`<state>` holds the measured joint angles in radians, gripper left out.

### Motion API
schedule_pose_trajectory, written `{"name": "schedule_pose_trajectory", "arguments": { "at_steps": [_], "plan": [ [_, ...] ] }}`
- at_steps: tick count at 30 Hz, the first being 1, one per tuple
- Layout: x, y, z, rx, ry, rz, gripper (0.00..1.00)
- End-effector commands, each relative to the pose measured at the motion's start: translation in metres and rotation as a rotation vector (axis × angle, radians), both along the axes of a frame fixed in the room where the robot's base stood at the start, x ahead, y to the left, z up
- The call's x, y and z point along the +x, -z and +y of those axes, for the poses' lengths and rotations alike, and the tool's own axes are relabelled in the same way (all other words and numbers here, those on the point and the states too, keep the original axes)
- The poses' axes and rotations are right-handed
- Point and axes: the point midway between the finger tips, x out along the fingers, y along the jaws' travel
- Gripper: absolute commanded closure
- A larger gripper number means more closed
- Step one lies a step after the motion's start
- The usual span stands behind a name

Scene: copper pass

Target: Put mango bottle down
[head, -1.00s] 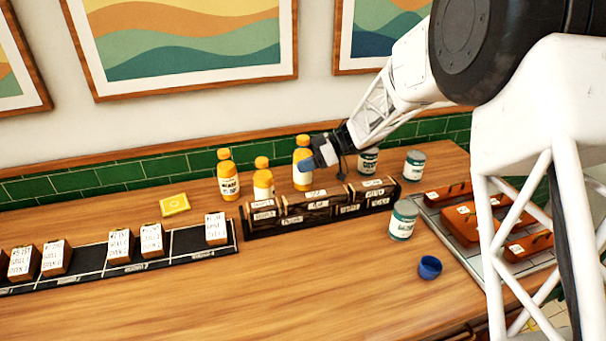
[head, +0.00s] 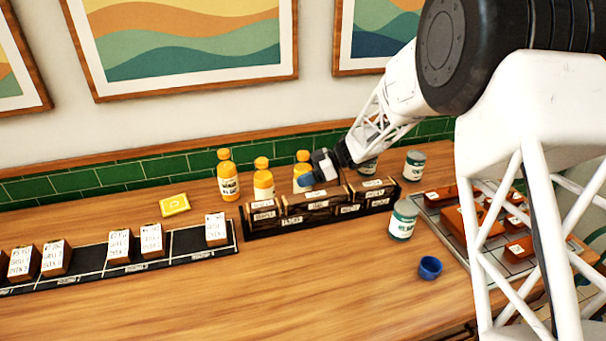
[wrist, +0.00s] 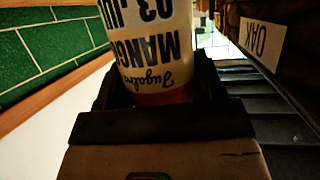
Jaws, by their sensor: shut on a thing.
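The mango bottle (head: 301,169) has an orange cap and a white label. In the head view it is upright at the right end of a row of similar bottles, behind the dark rack. My gripper (head: 313,173) is shut on it from the right. In the wrist view the mango bottle (wrist: 155,45) stands between the fingers of my gripper (wrist: 155,92), its label reading MANGO upside down. Its lower part is hidden, so I cannot tell whether it touches the counter.
Two orange-capped bottles (head: 228,180) (head: 264,182) stand to the left. The dark rack (head: 290,223) with wooden blocks is just in front. Teal-labelled tins (head: 414,165) (head: 402,220) stand right, near a blue cup (head: 430,267). The wooden counter (head: 300,285) is clear in front.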

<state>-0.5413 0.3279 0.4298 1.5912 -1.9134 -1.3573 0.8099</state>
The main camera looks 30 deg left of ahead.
Motion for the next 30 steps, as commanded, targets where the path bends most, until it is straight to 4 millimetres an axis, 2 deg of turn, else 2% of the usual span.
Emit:
{"name": "schedule_pose_trajectory", "arguments": {
  "at_steps": [6, 7, 11, 23, 30],
  "plan": [
    [0.0, 0.003, 0.0, 0.0, 0.0, 0.0, 0.75],
    [0.0, 0.003, 0.0, 0.0, 0.0, 0.0, 0.33],
    [0.0, 0.003, 0.0, 0.0, 0.0, 0.0, 0.13],
    [0.0, 0.0, 0.0, 0.0, 0.0, 0.0, 0.12],
    [0.011, -0.008, -0.014, 0.001, 0.003, -0.001, 0.12]
  ]
}}
